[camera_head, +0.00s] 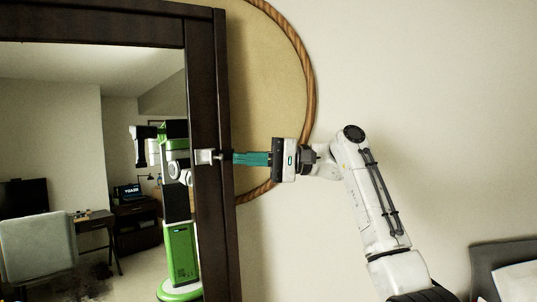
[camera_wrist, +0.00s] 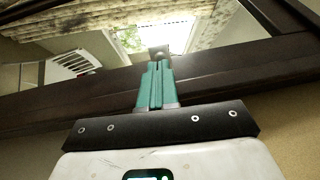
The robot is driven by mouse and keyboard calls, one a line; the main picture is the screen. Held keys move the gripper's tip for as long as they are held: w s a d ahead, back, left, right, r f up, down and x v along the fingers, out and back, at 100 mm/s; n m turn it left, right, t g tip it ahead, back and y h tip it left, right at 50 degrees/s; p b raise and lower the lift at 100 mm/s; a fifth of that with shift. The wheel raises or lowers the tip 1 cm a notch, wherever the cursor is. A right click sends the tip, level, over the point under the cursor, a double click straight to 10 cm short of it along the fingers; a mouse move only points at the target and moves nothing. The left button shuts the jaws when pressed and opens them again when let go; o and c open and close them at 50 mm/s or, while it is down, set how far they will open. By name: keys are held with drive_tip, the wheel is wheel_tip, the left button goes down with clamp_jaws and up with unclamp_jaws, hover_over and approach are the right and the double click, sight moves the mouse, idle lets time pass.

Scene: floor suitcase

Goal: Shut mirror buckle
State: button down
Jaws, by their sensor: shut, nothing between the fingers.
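A tall mirror (camera_head: 95,80) in a dark brown frame (camera_head: 213,240) fills the left of the head view. A small pale metal buckle (camera_head: 205,156) sits on the frame's right upright; a small part of it (camera_wrist: 160,51) shows beyond my fingertips in the wrist view. My gripper (camera_head: 235,157) has its teal fingers pressed together, with nothing between them. It comes from the right, level with the buckle, its tips at the frame's right edge. In the wrist view the fingers (camera_wrist: 157,66) point at the buckle. I cannot tell whether they touch it.
A round yellow panel with a wooden rim (camera_head: 309,75) is behind the frame and my gripper. A dark-framed bed or seat (camera_head: 485,270) stands at the lower right. The wall (camera_head: 430,90) right of my arm is bare. The mirror reflects a chair, desk and my green body.

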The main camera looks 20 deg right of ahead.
sight(213, 157)
drive_tip(key=shift+x, duration=0.9)
drive_tip(key=shift+s+a+m+t+h+p, duration=0.3)
drive_tip(key=shift+m+t+h, duration=0.25)
drive_tip(key=shift+t, duration=0.35)
drive_tip(key=shift+s+a+r+m+t+h+p, duration=0.1)
drive_tip(key=shift+a+m+t+h+p, duration=0.3)
drive_tip(key=shift+t, duration=0.2)
drive_tip(key=shift+s+a+r+m+t+h+p, duration=0.15)
drive_tip(key=shift+a+m+t+h+p, duration=0.1)
drive_tip(key=shift+m+t, duration=0.3)
drive_tip(key=shift+w+a+f+p, duration=0.1)
drive_tip(key=shift+w+a+p, duration=0.05)
drive_tip(key=shift+a+p, duration=1.15)
drive_tip(key=shift+w+a+f+p, duration=0.1)
drive_tip(key=shift+a+p, duration=0.95)
drive_tip(key=shift+a, duration=0.35)
drive_tip(key=shift+w+a, duration=0.1)
